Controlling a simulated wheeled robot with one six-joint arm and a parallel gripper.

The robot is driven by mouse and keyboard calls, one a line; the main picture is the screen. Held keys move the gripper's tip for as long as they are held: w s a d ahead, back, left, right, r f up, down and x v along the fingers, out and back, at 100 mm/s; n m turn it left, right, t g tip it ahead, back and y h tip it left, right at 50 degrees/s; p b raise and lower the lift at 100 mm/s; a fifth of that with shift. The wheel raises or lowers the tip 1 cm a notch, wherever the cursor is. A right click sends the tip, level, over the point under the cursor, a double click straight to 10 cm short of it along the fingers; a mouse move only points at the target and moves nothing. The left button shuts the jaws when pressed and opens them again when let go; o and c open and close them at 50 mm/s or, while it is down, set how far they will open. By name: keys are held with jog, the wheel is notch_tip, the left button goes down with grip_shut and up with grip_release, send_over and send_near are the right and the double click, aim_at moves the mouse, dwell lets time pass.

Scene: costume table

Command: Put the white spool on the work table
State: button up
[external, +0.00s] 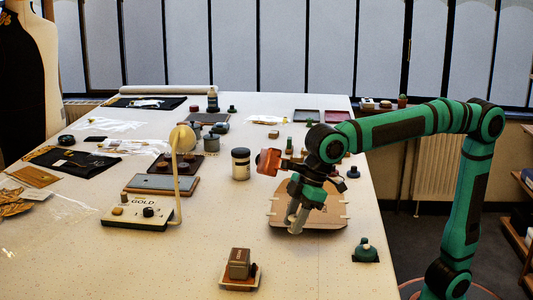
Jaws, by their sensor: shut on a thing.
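My gripper (296,223) points down over a tan board with a notched edge (324,222) on the white-topped work table (190,262). Its jaws are shut on a small pale thing, which I take to be the white spool. The fingers and wrist hide most of it, so its outline is not clear. I cannot tell whether it touches the board or hangs just above it. No other white spool can be made out on the table.
A dark-lidded jar (241,164) stands left of my gripper. A control box marked GOLD (137,215) with a cream post is farther left. A brown block on a small tray (240,266) and a green-topped item (365,251) stand in front.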

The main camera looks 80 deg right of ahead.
jog(key=w+d+f+m, duration=0.1)
jog(key=w+d, duration=0.5)
jog(key=d, duration=0.3)
jog(key=w+d+f+m+h, duration=0.1)
jog(key=w+d+f+m, duration=0.1)
jog(key=w+d, duration=0.5)
jog(key=w+d+f+m, duration=0.2)
jog(key=w+d, duration=0.4)
jog(key=d, duration=0.6)
jog(key=shift+w+t+h, duration=0.25)
jog(key=shift+t+h, duration=0.15)
send_over(182, 203)
jog(key=shift+f, duration=1.7)
jog(key=o, duration=0.9)
jog(key=shift+f, duration=0.1)
jog(key=shift+o, duration=0.2)
jog(key=v, duration=1.2)
